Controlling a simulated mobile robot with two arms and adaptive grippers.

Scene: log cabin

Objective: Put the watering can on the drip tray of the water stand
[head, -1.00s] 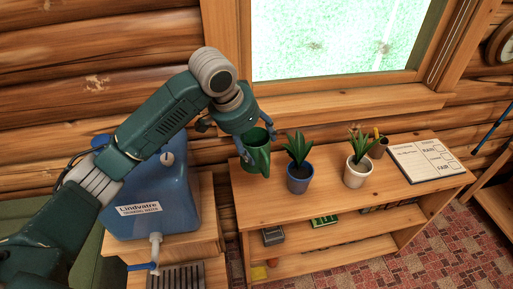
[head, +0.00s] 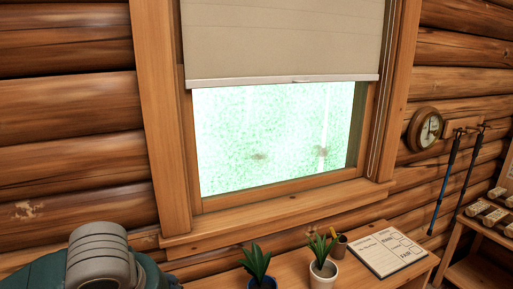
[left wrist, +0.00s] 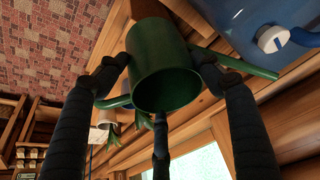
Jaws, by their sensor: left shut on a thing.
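In the left wrist view the green watering can (left wrist: 166,80) sits between the dark fingers of my left gripper (left wrist: 161,60), which is shut on it. The can's open mouth faces the camera, and a green tube sticks out to the right. The blue water tank (left wrist: 235,22) of the water stand shows at the top right, with a white cap (left wrist: 272,39), apart from the can body. The drip tray is in neither current view. In the head view only a link of my left arm shows at the lower left; the gripper and can are out of frame.
In the head view a wooden shelf (head: 310,277) under the window bears a plant in a blue pot (head: 262,281), one in a white pot (head: 322,273), a small brown pot (head: 339,247) and a calendar-like board (head: 387,251). Trekking poles (head: 446,180) hang at right.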

